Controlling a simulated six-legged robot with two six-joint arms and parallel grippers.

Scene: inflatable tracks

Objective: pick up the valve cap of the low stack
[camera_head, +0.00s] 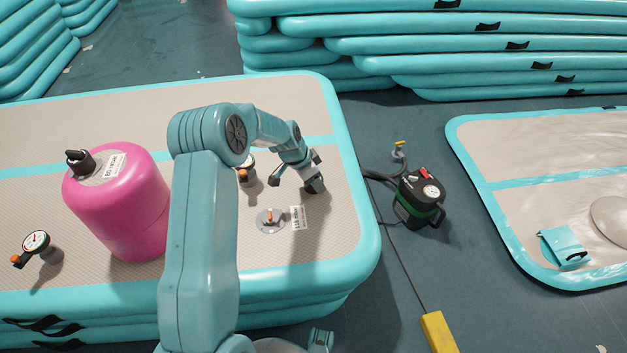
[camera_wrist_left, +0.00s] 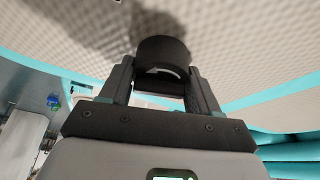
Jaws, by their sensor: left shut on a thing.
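The low stack (camera_head: 310,285) is a pile of beige-topped, teal-edged inflatable tracks. A round grey valve (camera_head: 270,220) with an orange stem sits uncovered in its top, beside a white printed tag (camera_head: 298,217). My left gripper (camera_head: 300,174) is over the stack, up and right of this valve. It is shut on a dark valve cap (camera_head: 314,185). In the left wrist view the black round cap (camera_wrist_left: 162,55) sits between the two fingers, with a shadow on the beige surface beyond it. My right gripper is not in view.
A pink cylinder (camera_head: 120,205) with a black-handled top stands on the stack. Pressure gauges stand left of it (camera_head: 37,241) and behind my arm (camera_head: 248,166). A black-green pump (camera_head: 417,200) and hose are on the floor right. A flat track (camera_head: 472,143) lies farther right; higher stacks stand behind.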

